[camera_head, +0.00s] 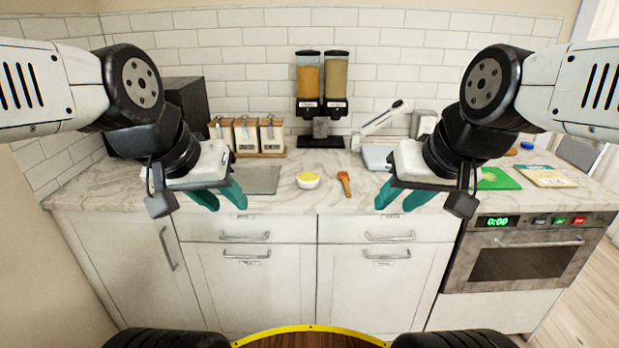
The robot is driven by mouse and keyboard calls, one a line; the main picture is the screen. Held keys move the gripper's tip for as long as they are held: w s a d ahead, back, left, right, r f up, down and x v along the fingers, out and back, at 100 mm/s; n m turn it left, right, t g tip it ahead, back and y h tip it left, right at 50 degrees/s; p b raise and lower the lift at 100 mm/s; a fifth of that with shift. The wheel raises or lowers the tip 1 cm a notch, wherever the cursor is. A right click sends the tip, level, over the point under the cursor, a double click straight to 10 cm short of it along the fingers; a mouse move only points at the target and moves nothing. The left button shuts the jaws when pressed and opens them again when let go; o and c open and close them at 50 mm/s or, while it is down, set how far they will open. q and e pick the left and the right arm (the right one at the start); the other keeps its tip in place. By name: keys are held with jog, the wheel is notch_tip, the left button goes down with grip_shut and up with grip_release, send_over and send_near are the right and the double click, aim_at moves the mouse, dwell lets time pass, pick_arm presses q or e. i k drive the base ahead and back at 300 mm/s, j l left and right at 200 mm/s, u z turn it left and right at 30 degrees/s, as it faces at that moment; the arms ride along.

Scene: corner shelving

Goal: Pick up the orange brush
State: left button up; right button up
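The orange brush (345,183) lies on the marble counter near its front edge, between my two grippers. Its narrow end points toward the front, and nothing covers it. My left gripper (226,200) hangs at the front edge of the counter, left of the brush, with its teal fingers apart and nothing between them. My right gripper (402,200) hangs right of the brush, with its teal fingers apart and empty. Neither gripper touches the brush.
A small yellow-filled bowl (308,180) stands just left of the brush. Behind are a double dispenser (322,85), wooden-lidded canisters (246,136) and a white scale-like device (378,157). A green board (497,179) lies at right above the oven (527,262). Cabinets (250,285) front the counter.

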aim_at(343, 175)
jog(key=i+l, duration=0.6)
jog(key=i, duration=0.15)
